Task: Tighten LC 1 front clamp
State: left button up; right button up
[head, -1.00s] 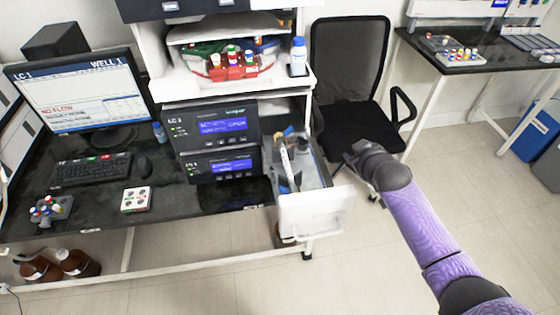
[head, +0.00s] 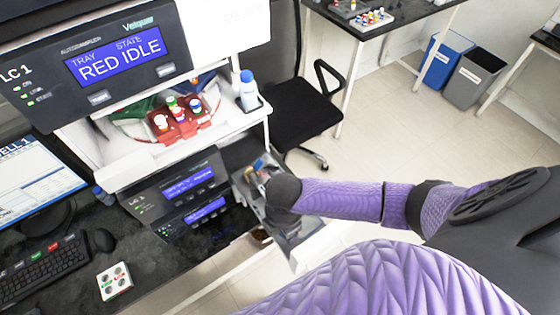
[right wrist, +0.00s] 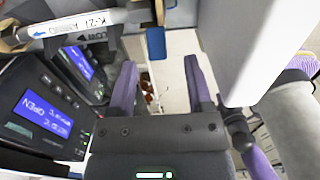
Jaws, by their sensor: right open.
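My right gripper (right wrist: 160,85) is open and empty in the right wrist view, its two purple fingers apart. Beyond and above it, a pale column with a label starting "K-21" (right wrist: 82,24) lies across the top left, apart from the fingers. A brass-coloured clamp piece (right wrist: 10,38) is at its left end, and a blue tab (right wrist: 156,43) hangs near its right end. I cannot tell which is the front clamp. In the head view my right wrist covers much of the open drawer (head: 310,246) beside the LC 1 module (head: 188,183), and hides the fingers. My left gripper is out of view.
The autosampler (head: 110,55) reads RED IDLE above a shelf with a red vial rack (head: 180,122) and a blue-capped bottle (head: 248,92). A black chair (head: 290,105) stands behind the drawer. In the wrist view, a white panel (right wrist: 235,50) is close right of the fingers.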

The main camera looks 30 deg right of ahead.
notch_tip(320, 180, down, 3)
jog(key=shift+w+r, duration=0.15)
jog(key=shift+f, duration=0.2)
grip_shut()
